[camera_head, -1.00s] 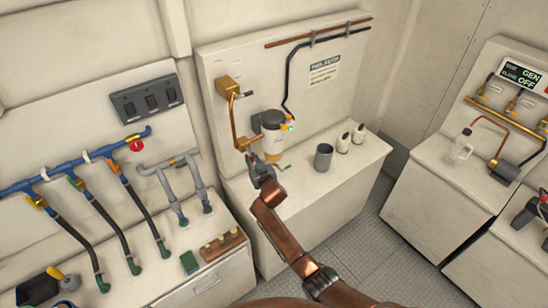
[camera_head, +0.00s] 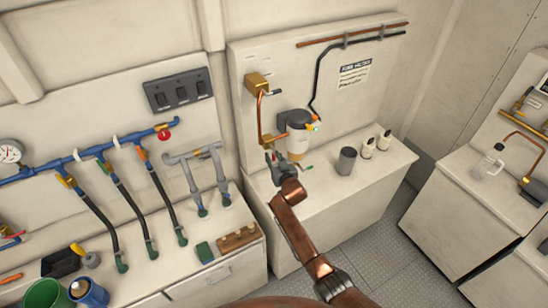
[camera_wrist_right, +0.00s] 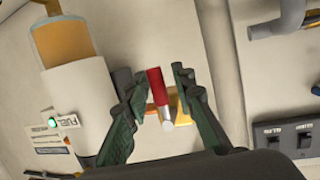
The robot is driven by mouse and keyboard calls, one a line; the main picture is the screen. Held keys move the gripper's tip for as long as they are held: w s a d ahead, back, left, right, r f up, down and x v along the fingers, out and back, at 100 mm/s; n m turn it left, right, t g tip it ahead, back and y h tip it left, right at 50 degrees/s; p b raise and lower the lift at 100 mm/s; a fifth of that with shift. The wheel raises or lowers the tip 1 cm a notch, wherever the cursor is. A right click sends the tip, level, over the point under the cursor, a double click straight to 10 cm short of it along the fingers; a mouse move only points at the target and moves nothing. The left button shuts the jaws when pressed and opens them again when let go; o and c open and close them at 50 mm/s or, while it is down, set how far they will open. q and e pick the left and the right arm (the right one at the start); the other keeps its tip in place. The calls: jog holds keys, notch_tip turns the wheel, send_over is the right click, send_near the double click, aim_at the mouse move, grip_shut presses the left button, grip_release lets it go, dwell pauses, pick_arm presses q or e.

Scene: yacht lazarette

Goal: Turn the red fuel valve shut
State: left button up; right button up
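A red lever with a pale silver end (camera_wrist_right: 157,86) shows in the right wrist view, with a brass fitting (camera_wrist_right: 183,112) just behind it. My right gripper (camera_wrist_right: 152,75) is open, its two dark green fingers on either side of the lever with gaps visible. In the head view my right gripper (camera_head: 273,166) is at the lower end of the copper pipe, left of the fuel filter (camera_head: 298,140). The lever itself cannot be made out there. The filter also shows in the wrist view (camera_wrist_right: 80,95). My left gripper is not in view.
A brass box (camera_head: 257,81) sits above on the panel. A grey cup (camera_head: 346,161) and two small white bottles stand right of the filter. At left is a blue manifold (camera_head: 90,152) with a red round knob (camera_head: 164,134) and hoses. The counter's front is clear.

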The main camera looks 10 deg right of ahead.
jog(key=shift+o, duration=0.3)
jog(key=shift+d, duration=0.1)
jog(key=shift+s+d+r, duration=0.1)
jog(key=shift+s+r, duration=0.1)
jog(key=shift+s, duration=0.25)
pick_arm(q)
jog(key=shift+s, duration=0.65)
pick_arm(e)
jog(key=v, duration=1.1)
